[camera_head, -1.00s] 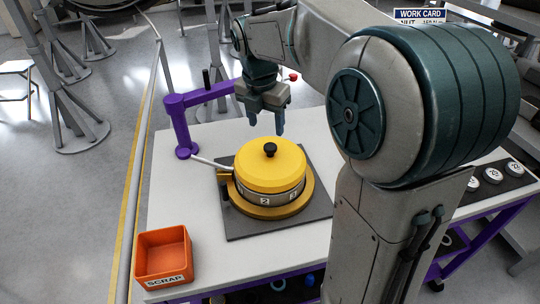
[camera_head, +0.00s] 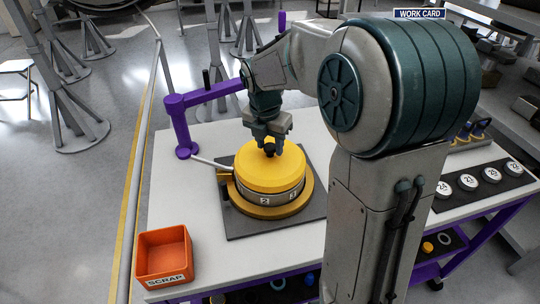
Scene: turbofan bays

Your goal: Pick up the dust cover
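The dust cover (camera_head: 269,172) is a yellow round lid with a black knob (camera_head: 269,151) on top. It sits on a round housing (camera_head: 266,195) with numbered marks and a gold flange, on a dark square mat. My gripper (camera_head: 269,147) points down over the lid, with its fingertips at the height of the knob and around or right beside it. The fingers partly hide the knob. I cannot tell whether they touch it.
An orange scrap bin (camera_head: 164,256) stands at the table's front left. A purple arm (camera_head: 195,97) on a post stands behind left of the housing. White numbered discs (camera_head: 467,182) lie on a dark strip at right. The white table (camera_head: 210,248) is clear between bin and mat.

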